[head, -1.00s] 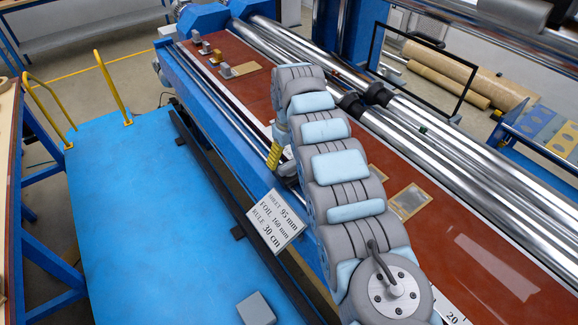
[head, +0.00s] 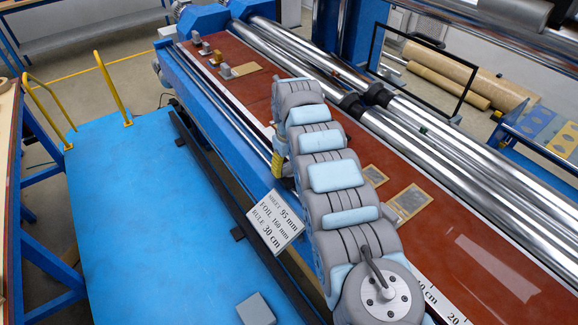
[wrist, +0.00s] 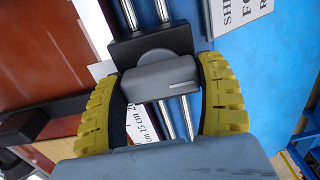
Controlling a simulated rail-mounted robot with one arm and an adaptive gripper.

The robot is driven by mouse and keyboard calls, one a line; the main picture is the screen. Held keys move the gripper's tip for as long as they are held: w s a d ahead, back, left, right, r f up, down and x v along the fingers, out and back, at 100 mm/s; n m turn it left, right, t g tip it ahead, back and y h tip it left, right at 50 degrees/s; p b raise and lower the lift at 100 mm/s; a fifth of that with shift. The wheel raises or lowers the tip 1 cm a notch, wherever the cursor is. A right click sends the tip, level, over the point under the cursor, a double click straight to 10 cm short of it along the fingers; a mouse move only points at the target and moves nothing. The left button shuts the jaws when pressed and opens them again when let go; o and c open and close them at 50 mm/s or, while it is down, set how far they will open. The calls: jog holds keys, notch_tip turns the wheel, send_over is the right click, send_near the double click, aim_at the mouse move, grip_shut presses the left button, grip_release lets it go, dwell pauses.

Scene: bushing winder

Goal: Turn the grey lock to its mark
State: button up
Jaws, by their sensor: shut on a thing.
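The grey lock (wrist: 150,80) is a rounded grey bar with a short pale line near its right end. It sits in front of a round grey disc on a black block (wrist: 150,46) that rides on two steel rods. My gripper (wrist: 158,76) has its two yellow ribbed fingers closed on the bar's two ends. In the head view my arm hides the lock, and only a bit of yellow finger (head: 279,157) shows beside the blue machine frame. I cannot make out a separate mark for the lock.
A white sign (head: 276,222) with sizes stands at the machine's front. The red-brown bed (head: 470,255) carries a ruler strip (head: 440,300) and metal-topped plates (head: 409,201). Steel rollers (head: 470,160) run behind it. The blue platform (head: 140,220) in front is largely clear.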

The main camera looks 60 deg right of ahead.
jog(key=shift+r+m+p, duration=0.2)
jog(key=shift+m+p, duration=0.1)
jog(key=shift+p, duration=0.25)
jog(key=shift+m+p, duration=0.5)
jog(key=shift+f+m+p, duration=0.15)
jog(key=shift+m+p, duration=0.4)
jog(key=shift+m, duration=1.35)
jog(key=shift+f+m+b, duration=0.2)
jog(key=shift+m+b, duration=0.9)
jog(key=shift+b, duration=0.15)
jog(key=m+b, duration=0.3)
jog(key=shift+m, duration=0.4)
jog(key=m+b, duration=0.1)
jog(key=m, duration=0.2)
jog(key=shift+r, duration=0.1)
jog(key=shift+r+m, duration=0.1)
jog(key=shift+m, duration=1.6)
